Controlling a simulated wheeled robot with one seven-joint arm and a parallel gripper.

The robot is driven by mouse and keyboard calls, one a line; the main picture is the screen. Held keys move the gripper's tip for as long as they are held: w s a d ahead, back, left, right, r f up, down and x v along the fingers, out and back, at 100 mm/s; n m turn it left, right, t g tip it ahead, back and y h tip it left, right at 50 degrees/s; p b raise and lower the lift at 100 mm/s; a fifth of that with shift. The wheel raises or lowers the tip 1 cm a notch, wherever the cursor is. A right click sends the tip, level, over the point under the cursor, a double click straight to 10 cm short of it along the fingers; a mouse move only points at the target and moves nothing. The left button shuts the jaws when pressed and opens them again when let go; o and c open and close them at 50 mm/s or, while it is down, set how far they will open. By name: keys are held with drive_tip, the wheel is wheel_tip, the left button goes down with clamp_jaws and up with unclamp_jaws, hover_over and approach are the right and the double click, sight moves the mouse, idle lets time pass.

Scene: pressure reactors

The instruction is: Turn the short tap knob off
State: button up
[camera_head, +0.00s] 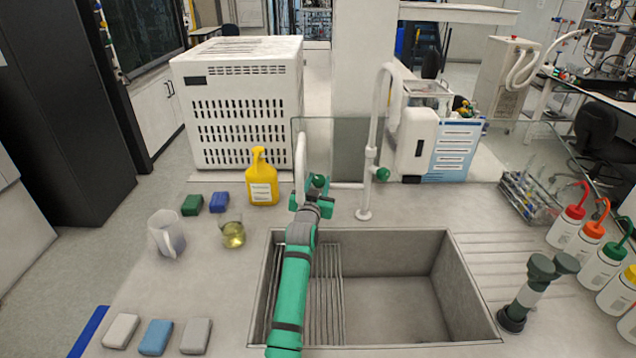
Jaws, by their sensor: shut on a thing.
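The short white tap (300,162) stands behind the sink, left of the taller tap. Its green knob (318,181) shows just beyond the end of my arm. My gripper (316,191) is at this knob and shut on it; the wrist hides most of the fingers and the near part of the knob. The tap's base is hidden behind my arm. The tall white tap (374,140) stands to the right with its own green knob (382,174), apart from my gripper. I cannot tell the short knob's exact turn angle.
A steel sink (455,290) lies below my arm. A yellow bottle (262,182), a beaker of yellow liquid (232,235) and a jug (167,238) stand on the left. A clear panel (345,145) stands behind the taps. Wash bottles (567,229) stand at right.

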drive_tip(key=shift+w+a+m+g+h, duration=0.1)
drive_tip(key=shift+a+m+g+h, duration=0.15)
drive_tip(key=shift+m+h, duration=0.4)
drive_tip(key=shift+a+m+g+h, duration=0.1)
drive_tip(key=shift+m+g+h, duration=0.25)
drive_tip(key=shift+m, duration=0.5)
drive_tip(key=shift+d+f+m+g+h, duration=0.1)
drive_tip(key=shift+d+m+g+h, duration=0.1)
drive_tip(key=shift+m+g+h, duration=0.7)
drive_tip(key=shift+d+m+g+h, duration=0.15)
drive_tip(key=shift+m+g+h, duration=0.25)
drive_tip(key=shift+m+h, duration=0.85)
drive_tip(key=shift+a+m+g+h, duration=0.1)
drive_tip(key=shift+m+g+h, duration=0.35)
drive_tip(key=shift+m+g, duration=1.1)
drive_tip(key=shift+m, duration=0.6)
drive_tip(key=o, duration=0.8)
drive_tip(key=v, duration=1.1)
drive_tip(key=shift+f, duration=0.2)
